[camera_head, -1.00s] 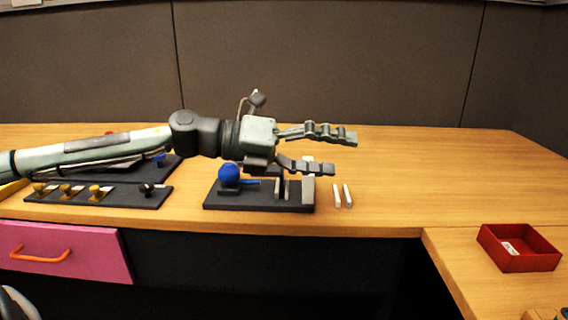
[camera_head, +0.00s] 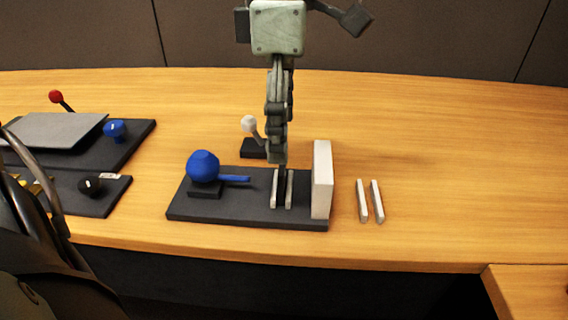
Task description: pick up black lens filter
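A dark base board (camera_head: 240,213) on the table carries a blue ball (camera_head: 203,166) with a blue bar, two short white rails and an upright white block. A thin dark upright piece (camera_head: 282,186) stands between the rails; it looks like the black lens filter, seen edge-on. My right gripper is not in view.
Two loose white bars (camera_head: 370,201) lie right of the white block (camera_head: 321,180). A white-knobbed lever (camera_head: 250,125) stands behind the board. Left are panels with a black knob (camera_head: 90,185), a blue knob (camera_head: 114,131) and a red-tipped lever (camera_head: 56,97). The table at right is clear.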

